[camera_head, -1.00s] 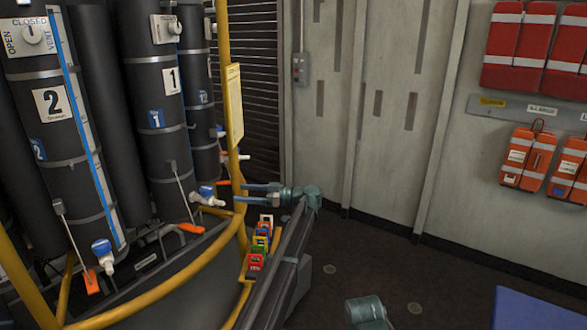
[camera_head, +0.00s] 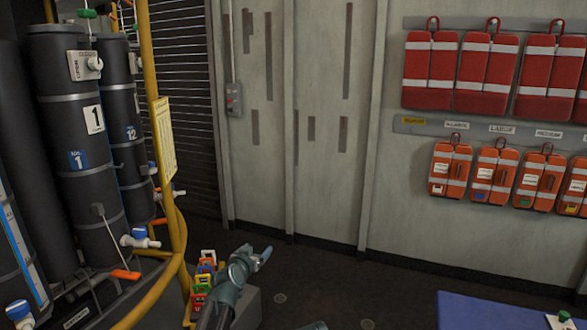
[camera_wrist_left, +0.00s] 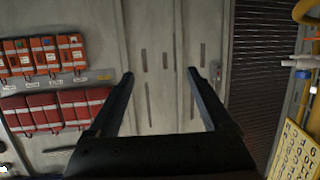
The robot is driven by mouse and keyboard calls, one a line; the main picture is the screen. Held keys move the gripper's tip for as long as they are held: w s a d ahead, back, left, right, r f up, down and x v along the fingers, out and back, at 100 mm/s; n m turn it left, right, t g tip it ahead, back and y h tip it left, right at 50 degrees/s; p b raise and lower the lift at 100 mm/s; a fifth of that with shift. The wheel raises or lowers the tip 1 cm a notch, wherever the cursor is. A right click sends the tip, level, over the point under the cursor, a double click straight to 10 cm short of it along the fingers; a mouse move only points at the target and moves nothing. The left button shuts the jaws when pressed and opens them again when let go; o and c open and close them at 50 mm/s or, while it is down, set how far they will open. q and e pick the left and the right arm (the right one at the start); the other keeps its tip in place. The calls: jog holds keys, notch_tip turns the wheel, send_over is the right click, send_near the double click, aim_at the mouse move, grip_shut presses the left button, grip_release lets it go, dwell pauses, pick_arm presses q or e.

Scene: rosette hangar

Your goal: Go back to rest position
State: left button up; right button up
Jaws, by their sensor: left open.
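My left gripper (camera_head: 262,256) is at the lower middle of the head view, its arm coming up from the bottom edge. It is beside the yellow rail and the coloured tags and holds nothing. In the left wrist view, the left gripper (camera_wrist_left: 160,74) shows its two dark fingers wide apart, with only the grey wall panels beyond. A small teal piece at the bottom edge of the head view looks like part of my right arm. My right gripper does not show.
Black numbered cylinders (camera_head: 75,150) stand behind a yellow rail (camera_head: 149,60) on the left. Coloured tags (camera_head: 203,275) sit beside my left arm. Red bags (camera_head: 430,72) and orange pouches (camera_head: 450,170) hang on the right wall. A blue surface (camera_head: 480,312) is at lower right. Dark floor between is clear.

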pick_arm(q)
jog(key=s+f+g, duration=0.7)
jog(key=s+f, duration=0.4)
jog(key=s, duration=0.4)
jog(key=s+a+f+n+g+y, duration=0.1)
jog(key=s+a+f+g+y, duration=0.15)
jog(key=s, duration=0.65)
jog(key=s+a+f+n+g+y, duration=0.1)
jog(key=s+a+f+g, duration=0.2)
jog(key=s, duration=0.5)
jog(key=s+d+r+m+g+p, duration=0.2)
jog(key=s+d+r+p, duration=0.3)
jog(key=d, duration=0.6)
jog(key=shift+s+d+r+m+y, duration=0.15)
jog(key=shift+s+r+m+y, duration=0.25)
jog(key=shift+s+m, duration=0.4)
